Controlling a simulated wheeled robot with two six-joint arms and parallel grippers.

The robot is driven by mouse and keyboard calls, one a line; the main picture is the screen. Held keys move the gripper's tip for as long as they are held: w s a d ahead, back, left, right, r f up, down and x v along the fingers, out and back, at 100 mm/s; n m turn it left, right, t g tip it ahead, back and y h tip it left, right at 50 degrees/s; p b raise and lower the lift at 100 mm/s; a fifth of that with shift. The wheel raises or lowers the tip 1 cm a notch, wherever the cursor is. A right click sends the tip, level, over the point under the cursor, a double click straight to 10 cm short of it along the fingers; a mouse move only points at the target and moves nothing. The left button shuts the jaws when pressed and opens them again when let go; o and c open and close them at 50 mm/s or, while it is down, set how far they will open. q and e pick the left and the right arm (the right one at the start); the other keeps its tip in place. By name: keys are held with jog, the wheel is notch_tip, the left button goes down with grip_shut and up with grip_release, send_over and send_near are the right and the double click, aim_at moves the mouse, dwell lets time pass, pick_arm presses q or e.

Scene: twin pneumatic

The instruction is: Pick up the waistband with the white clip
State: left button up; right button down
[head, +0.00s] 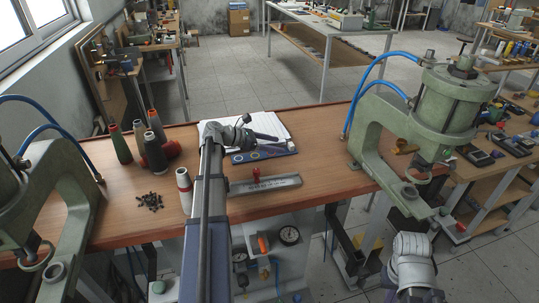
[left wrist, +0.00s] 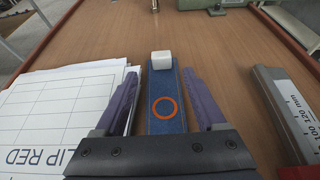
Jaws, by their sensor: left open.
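The waistband (left wrist: 166,84) is a blue denim strip with an orange ring on it and a white clip (left wrist: 161,60) at its far end. It lies on the brown table and also shows in the head view (head: 262,154), beside white sheets. My left gripper (left wrist: 159,76) is open, with one purple finger on each side of the strip; I cannot tell whether they touch it. In the head view my left gripper (head: 268,137) is over the sheets, just behind the strip. My right arm's wrist shows at the lower right of the head view; its fingers are not clear.
Printed sheets (left wrist: 62,110) lie left of the strip, and a metal ruler (left wrist: 286,105) lies to its right. Green presses with blue hoses stand at left (head: 70,175) and right (head: 372,125). Thread cones (head: 153,153) and small dark pieces (head: 149,201) are on the table's left.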

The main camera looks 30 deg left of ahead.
aim_at(289, 147)
pick_arm(q)
jog(key=b+x, duration=0.1)
jog(key=x, duration=0.3)
jog(key=shift+s+d+f, duration=0.1)
jog(key=shift+f, duration=0.05)
jog(key=shift+w+d, duration=0.2)
jog(key=shift+w, duration=0.05)
jog(key=shift+c, duration=0.4)
jog(key=c, duration=1)
jog(key=shift+o, duration=0.2)
